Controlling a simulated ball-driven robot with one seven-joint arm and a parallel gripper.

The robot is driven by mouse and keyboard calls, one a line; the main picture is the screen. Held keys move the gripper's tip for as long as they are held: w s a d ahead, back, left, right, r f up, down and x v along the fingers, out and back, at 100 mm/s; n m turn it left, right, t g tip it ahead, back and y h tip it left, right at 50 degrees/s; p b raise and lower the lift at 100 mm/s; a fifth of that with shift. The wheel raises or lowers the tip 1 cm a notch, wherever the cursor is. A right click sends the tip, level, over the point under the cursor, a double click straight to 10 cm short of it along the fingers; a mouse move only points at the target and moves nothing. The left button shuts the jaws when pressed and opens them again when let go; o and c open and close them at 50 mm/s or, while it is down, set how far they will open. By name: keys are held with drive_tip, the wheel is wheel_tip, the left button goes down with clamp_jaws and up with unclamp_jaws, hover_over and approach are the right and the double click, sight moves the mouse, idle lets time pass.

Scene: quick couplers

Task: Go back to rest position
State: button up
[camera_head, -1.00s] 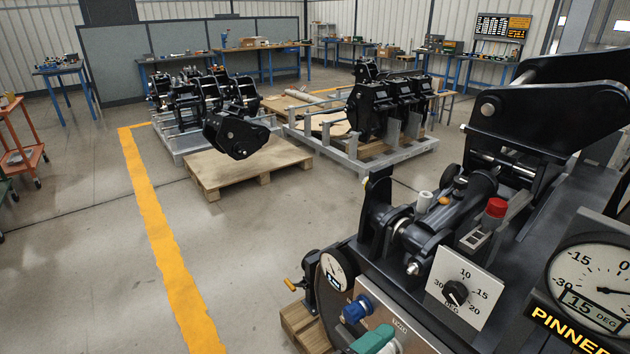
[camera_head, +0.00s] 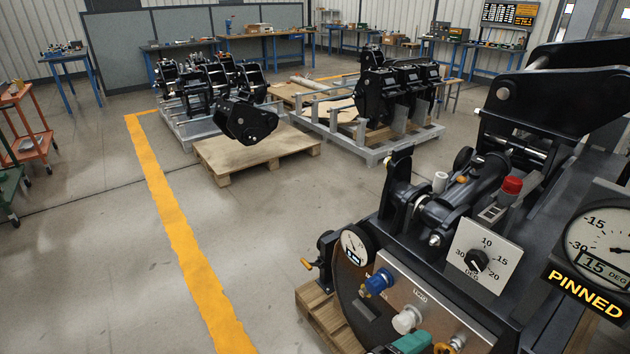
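My gripper is not in view, and I cannot see my arm. At the right stands a large black quick coupler rig (camera_head: 465,215) with a dial plate (camera_head: 484,257) and a red button (camera_head: 512,185). A round gauge at the right edge reads 15 DEG above a yellow PINNED sign (camera_head: 587,294). Its front panel (camera_head: 440,325) carries a blue knob (camera_head: 380,281), a white knob (camera_head: 407,319) and a green part (camera_head: 411,343), cut by the lower edge.
A black coupler (camera_head: 246,121) is at a wooden pallet (camera_head: 215,165). Grey racks (camera_head: 375,156) with more couplers stand behind. An orange cart (camera_head: 32,135) is at the left. Blue-legged benches (camera_head: 180,45) line the back. The floor around the yellow line (camera_head: 165,215) is clear.

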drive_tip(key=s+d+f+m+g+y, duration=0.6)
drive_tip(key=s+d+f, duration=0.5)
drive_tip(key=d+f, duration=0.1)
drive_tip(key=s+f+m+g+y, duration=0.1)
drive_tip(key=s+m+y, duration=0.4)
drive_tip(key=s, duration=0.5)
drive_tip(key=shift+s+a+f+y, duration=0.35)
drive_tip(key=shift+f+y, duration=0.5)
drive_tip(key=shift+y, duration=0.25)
